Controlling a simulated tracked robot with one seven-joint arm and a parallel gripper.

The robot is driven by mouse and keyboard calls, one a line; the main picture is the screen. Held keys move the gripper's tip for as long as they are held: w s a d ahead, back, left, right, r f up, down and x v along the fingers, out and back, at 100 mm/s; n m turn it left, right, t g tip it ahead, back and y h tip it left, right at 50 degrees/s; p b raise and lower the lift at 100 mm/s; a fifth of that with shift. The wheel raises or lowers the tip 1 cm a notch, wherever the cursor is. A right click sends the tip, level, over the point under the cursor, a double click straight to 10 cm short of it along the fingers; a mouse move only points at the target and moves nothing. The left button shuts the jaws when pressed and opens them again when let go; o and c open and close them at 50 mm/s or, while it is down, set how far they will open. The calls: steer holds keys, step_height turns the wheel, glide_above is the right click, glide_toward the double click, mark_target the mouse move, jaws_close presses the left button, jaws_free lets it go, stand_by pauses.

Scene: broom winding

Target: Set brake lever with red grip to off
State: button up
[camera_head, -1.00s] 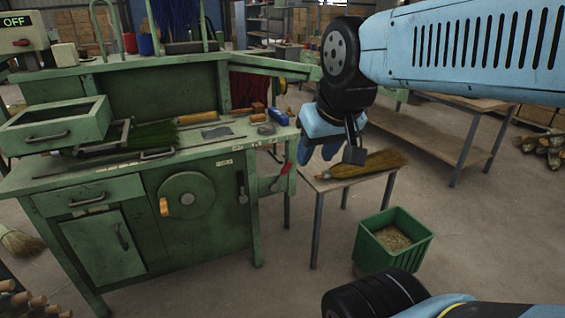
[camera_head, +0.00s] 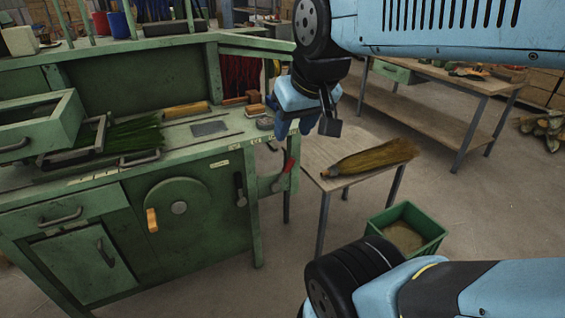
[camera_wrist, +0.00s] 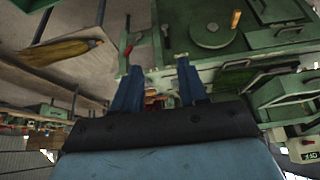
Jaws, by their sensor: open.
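The brake lever with the red grip (camera_head: 288,167) is on the right end of the green bench, tilted up and to the right from its pivot. It also shows in the wrist view (camera_wrist: 127,50), near the tip of the left finger in the picture. My gripper (camera_head: 284,128) hangs above the lever in the head view, its fingers pointing down. In the wrist view my gripper (camera_wrist: 157,72) has its two blue fingers apart with nothing between them. It appears apart from the lever. An OFF display (camera_wrist: 309,156) shows upside down in the wrist view.
A lever with a dark grip (camera_head: 240,190) is left of the red one, beside a round green wheel (camera_head: 178,212) with an orange handle. A small table (camera_head: 325,160) with a broom head (camera_head: 370,160) stands at right. A green bin (camera_head: 427,222) is on the floor.

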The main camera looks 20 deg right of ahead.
steer(key=shift+o, duration=0.3)
steer(key=shift+o, duration=0.7)
steer(key=shift+w, duration=0.1)
steer(key=w+d+f+m+t+h, duration=0.15)
steer(key=w+d, duration=0.25)
steer(key=w, duration=0.5)
steer(key=w+d+f+n+t+h, duration=0.1)
steer(key=w+d+f, duration=0.2)
steer(key=w, duration=0.7)
steer(key=w+d+f+t, duration=0.2)
steer(key=w+d+f, duration=0.6)
steer(key=w+f, duration=0.45)
steer(key=w+d+f+t+y, duration=0.2)
steer(key=w+d+f, duration=0.25)
steer(key=f, duration=0.25)
steer(key=m+t+y, duration=0.2)
steer(key=m+t, duration=0.1)
glide_toward(291, 166)
step_height(291, 166, up, 6)
steer(key=a, duration=0.1)
steer(key=s+f+m+t, duration=0.3)
steer(key=s+f, duration=0.2)
steer(key=f, duration=0.3)
steer(key=shift+h, duration=0.45)
steer(key=w, duration=1.3)
steer(key=shift+w, duration=0.15)
steer(key=shift+c, duration=0.5)
